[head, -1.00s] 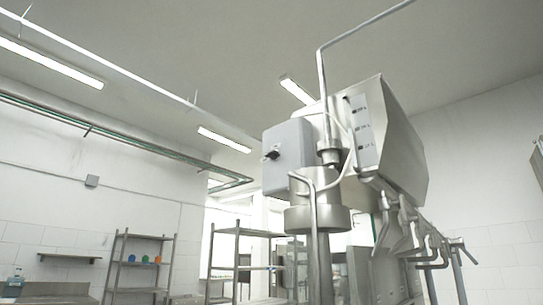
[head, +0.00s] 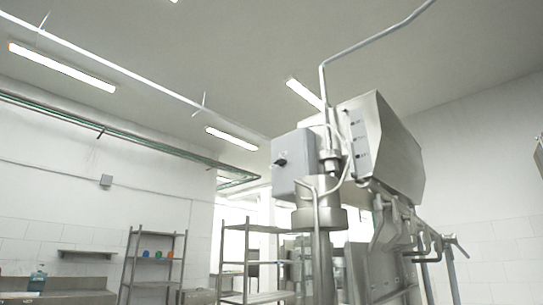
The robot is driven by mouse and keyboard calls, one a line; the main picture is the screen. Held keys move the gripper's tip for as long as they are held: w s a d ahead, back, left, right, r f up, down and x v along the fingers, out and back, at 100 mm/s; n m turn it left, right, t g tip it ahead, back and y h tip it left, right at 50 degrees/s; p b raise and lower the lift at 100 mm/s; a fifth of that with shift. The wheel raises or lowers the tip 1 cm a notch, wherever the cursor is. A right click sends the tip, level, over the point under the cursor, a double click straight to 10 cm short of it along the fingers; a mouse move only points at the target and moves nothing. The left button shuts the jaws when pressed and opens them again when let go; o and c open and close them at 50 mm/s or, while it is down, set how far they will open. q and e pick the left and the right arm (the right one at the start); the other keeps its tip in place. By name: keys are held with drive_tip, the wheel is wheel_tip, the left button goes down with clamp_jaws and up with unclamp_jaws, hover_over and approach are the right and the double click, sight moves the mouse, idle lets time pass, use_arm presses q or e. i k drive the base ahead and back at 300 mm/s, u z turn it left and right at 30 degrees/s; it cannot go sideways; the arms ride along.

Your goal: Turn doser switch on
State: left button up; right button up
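The doser (head: 384,140) is a large steel machine with a slanted hopper, right of centre in the head view. A grey control box (head: 296,163) is fixed at its left side. The small dark doser switch (head: 281,162) sits on the left face of this box. It is too small to tell clearly which way it is turned. Neither of my grippers is in view, and nothing of mine touches the switch or the box.
A bent steel pipe (head: 323,85) rises above the doser, and several valve handles (head: 425,243) hang at its right. Metal shelving (head: 153,262) stands at the back left. A counter with a water bottle (head: 39,278) is at the far left.

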sight(281, 162)
drive_tip(key=k, duration=0.75)
drive_tip(key=z, duration=0.75)
drive_tip(key=i, duration=1.3)
drive_tip(key=u, duration=0.85)
